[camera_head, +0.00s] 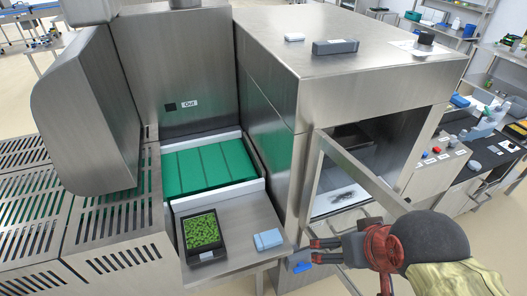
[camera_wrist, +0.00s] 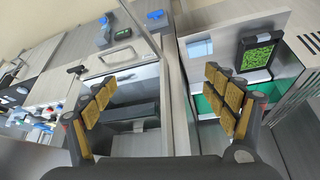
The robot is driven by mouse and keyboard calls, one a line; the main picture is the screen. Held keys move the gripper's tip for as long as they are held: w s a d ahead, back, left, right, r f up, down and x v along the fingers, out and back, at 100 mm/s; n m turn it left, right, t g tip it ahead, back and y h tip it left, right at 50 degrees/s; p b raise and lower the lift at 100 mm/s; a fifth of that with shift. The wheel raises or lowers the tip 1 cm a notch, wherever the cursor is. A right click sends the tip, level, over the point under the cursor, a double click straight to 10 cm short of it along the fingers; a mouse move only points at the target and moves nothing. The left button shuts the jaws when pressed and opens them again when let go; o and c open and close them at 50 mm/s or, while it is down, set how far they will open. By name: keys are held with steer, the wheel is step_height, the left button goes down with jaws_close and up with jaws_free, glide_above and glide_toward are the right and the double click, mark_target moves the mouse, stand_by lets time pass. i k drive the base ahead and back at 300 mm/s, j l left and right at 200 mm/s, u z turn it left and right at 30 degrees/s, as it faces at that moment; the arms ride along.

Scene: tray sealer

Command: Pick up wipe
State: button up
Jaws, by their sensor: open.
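A small light blue folded pad, which looks like the wipe (camera_head: 268,239), lies flat on the steel shelf (camera_head: 231,262), right of a black tray. It also shows in the wrist view as a pale patch (camera_wrist: 199,48) left of the tray. My gripper (camera_head: 309,255) is open and empty, right of the pad and apart from it, in front of the machine's open chamber. In the wrist view my gripper's (camera_wrist: 163,92) yellow-padded fingers are spread wide with nothing between them.
The black tray (camera_head: 203,254) of green pieces sits on the shelf before a green conveyor belt (camera_head: 210,166). An open door frame (camera_head: 340,155) stands close to my arm. A blue part (camera_head: 302,267) is just below my fingers. A grey block (camera_head: 335,47) lies on the machine.

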mark_target(265, 240)
steer(key=j+z, duration=0.35)
steer(key=i+j+z, duration=0.1)
steer(key=z, duration=0.3)
steer(key=j+z, duration=0.35)
steer(key=k, duration=0.05)
